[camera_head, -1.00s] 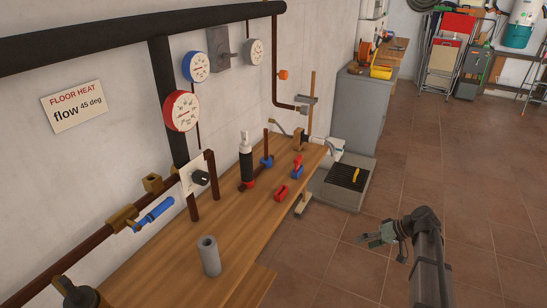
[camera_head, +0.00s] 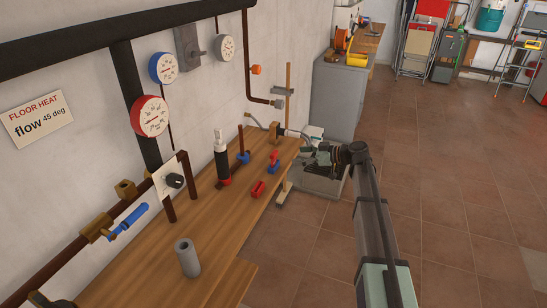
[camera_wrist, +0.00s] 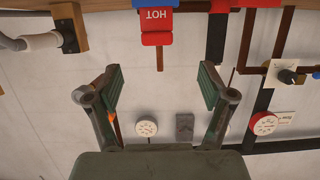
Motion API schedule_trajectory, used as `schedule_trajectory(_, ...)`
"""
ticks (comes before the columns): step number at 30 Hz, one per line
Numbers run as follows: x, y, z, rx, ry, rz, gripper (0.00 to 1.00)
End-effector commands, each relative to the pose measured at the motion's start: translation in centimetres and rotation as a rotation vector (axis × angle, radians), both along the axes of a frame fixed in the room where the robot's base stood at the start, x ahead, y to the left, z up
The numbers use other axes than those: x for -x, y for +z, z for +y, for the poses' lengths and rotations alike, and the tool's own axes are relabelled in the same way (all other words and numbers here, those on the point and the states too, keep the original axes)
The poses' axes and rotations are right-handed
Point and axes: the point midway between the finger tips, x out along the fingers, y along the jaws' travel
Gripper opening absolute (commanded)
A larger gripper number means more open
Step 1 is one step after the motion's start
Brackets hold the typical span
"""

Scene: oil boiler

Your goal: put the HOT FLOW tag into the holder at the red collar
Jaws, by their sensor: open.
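A red tag (camera_wrist: 156,38) with upside-down HOT lettering shows at the top middle of the wrist view, with a blue piece (camera_wrist: 155,21) above it in the picture. A small red-and-blue pair (camera_head: 273,160) stands on the far part of the bench in the head view. I cannot make out the holder there. My gripper (camera_head: 312,155) is beside the bench's right edge, pointing at the wall. Its fingers (camera_wrist: 158,85) are spread and empty, apart from the tag.
Another red block (camera_head: 258,188) lies on the wooden bench (camera_head: 215,225). A blue collar (camera_head: 243,157) is on a brown pipe. A grey cylinder (camera_head: 187,258) stands nearer. A brass block (camera_head: 275,130) with a hose is at the far end. Open floor (camera_head: 470,215) lies to the right.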

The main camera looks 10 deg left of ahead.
Motion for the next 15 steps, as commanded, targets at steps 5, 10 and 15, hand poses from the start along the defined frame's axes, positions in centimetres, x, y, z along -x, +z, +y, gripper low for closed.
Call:
schedule_trajectory(5,-1.1,-0.8,3.3,0.0,0.002,0.001,0.81)
schedule_trajectory(10,-1.7,-1.5,5.2,-0.001,0.0,0.002,0.81)
schedule_trajectory(15,-1.9,-1.8,5.8,0.0,-0.002,0.002,0.81)
